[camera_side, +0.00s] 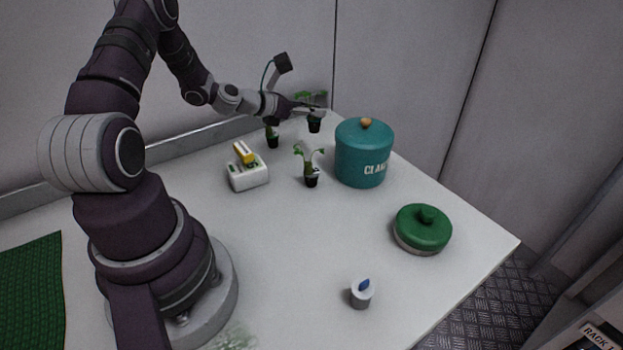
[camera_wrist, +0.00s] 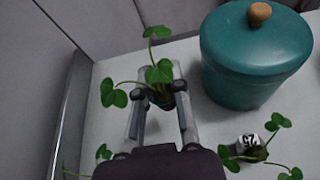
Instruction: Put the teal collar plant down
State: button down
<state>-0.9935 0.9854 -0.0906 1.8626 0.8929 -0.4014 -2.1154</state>
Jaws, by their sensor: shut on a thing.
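My gripper (camera_side: 306,107) reaches over the back corner of the white table. It is shut on a leafy plant (camera_wrist: 158,72) in a dark pot (camera_side: 314,126). In the wrist view the plant stands upright between the two fingers (camera_wrist: 160,108), with a small patch of teal at its stem. The fingers hide most of the pot. The pot is at or just above the tabletop; I cannot tell if it touches.
A teal canister (camera_side: 362,158) stands close on the right. Other potted plants stand nearby, one in front (camera_side: 311,180) and one to the left (camera_side: 272,138). A white box (camera_side: 247,178) with a yellow block, a green-lidded tin (camera_side: 422,230) and a small white cup (camera_side: 361,297) stand farther forward.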

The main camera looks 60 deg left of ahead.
aim_at(313, 132)
notch_tip(313, 132, down, 6)
dwell(0.4)
jog(key=c, duration=1.1)
grip_release()
jog(key=shift+f, duration=0.1)
